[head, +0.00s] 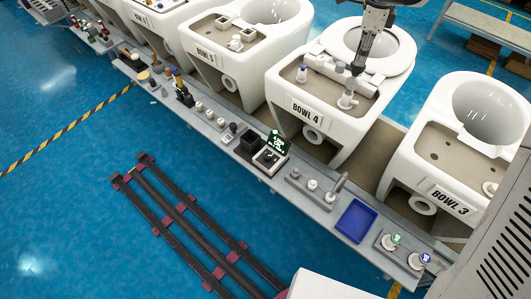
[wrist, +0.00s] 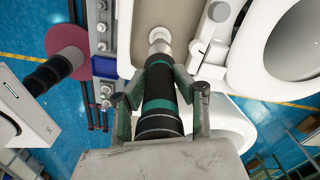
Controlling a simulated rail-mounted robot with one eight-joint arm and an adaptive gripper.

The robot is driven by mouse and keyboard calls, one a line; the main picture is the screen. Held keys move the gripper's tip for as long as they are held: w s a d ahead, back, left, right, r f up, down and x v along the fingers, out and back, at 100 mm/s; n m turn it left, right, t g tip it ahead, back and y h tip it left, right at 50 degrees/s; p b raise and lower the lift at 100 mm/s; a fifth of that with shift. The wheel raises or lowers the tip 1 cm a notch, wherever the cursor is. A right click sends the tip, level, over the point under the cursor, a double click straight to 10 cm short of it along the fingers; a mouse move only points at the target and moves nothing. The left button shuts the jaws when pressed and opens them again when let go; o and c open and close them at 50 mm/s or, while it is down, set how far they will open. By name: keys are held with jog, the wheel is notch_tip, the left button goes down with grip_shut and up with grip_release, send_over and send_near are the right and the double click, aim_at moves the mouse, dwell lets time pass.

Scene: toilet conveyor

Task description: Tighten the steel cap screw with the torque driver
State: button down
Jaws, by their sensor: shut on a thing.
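My gripper (head: 366,47) is over the deck of the toilet marked BOWL 4 (head: 283,101). In the wrist view its two fingers (wrist: 160,92) are closed around the torque driver (wrist: 158,116), a dark cylinder with green bands. The driver points down to a round, pale metal-coloured piece (wrist: 159,36) on the deck, which looks like the steel cap screw. In the head view the driver's lower end meets a pale fitting (head: 347,102) at the deck's right side. The driver's end hides the contact, so I cannot tell whether it is seated.
The open white seat ring (head: 398,62) lies just behind the gripper. The grey ledge in front carries a blue tray (head: 355,221), a black box (head: 250,141) and several fittings. BOWL 3 (head: 450,199) stands to the right.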

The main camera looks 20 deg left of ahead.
jog(key=shift+r+p, duration=0.55)
jog(key=shift+r, duration=0.75)
